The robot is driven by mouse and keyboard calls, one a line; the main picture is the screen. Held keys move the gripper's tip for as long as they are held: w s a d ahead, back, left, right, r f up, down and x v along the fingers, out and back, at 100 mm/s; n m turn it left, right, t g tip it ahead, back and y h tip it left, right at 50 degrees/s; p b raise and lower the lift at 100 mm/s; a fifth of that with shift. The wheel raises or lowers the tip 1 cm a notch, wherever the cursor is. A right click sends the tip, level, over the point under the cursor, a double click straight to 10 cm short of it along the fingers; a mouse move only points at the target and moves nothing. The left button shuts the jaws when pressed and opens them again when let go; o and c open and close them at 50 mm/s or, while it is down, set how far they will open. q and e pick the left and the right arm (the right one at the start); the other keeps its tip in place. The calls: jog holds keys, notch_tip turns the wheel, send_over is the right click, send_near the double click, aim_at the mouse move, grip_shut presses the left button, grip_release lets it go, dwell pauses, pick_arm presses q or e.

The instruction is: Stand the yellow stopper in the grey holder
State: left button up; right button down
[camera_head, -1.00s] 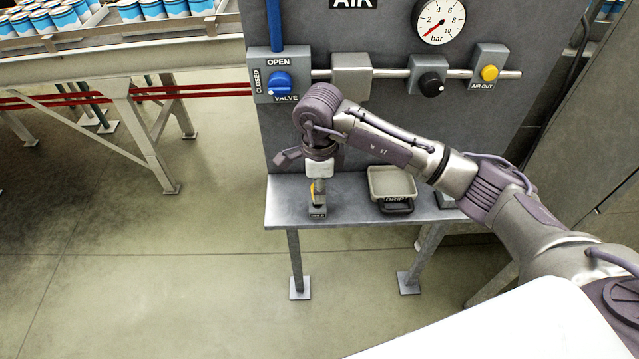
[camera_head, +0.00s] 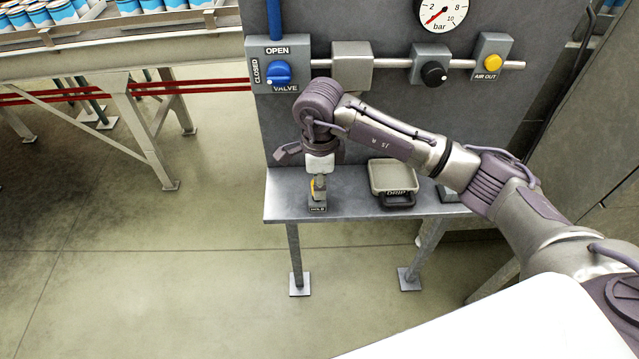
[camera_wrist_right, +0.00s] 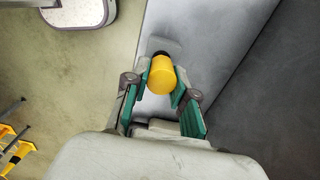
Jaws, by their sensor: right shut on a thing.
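The yellow stopper (camera_wrist_right: 161,79) is between the green fingers of my right gripper in the right wrist view, with a black part at its far end. My right gripper (camera_head: 318,188) is shut on it and points down at the bench in the head view. The grey holder (camera_head: 317,208), with a label on its front, stands on the bench near its left front edge. The stopper is directly over the holder or touching it; I cannot tell whether it is seated. The fingers hide most of the stopper in the head view. My left gripper is not in view.
A drip tray (camera_head: 392,177) with a dark handle sits on the bench (camera_head: 350,207) to the right. The panel behind carries a blue valve knob (camera_head: 279,74), a black knob (camera_head: 433,74) and a yellow button (camera_head: 492,62). A conveyor (camera_head: 150,50) is at the left.

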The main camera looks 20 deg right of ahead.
dwell(0.8)
jog(key=shift+f+b, duration=0.8)
jog(key=shift+b, duration=0.2)
jog(key=c, duration=0.9)
grip_release()
jog(key=shift+o, duration=0.2)
jog(key=shift+r, duration=0.1)
notch_tip(320, 180, up, 12)
jog(key=shift+f, duration=0.1)
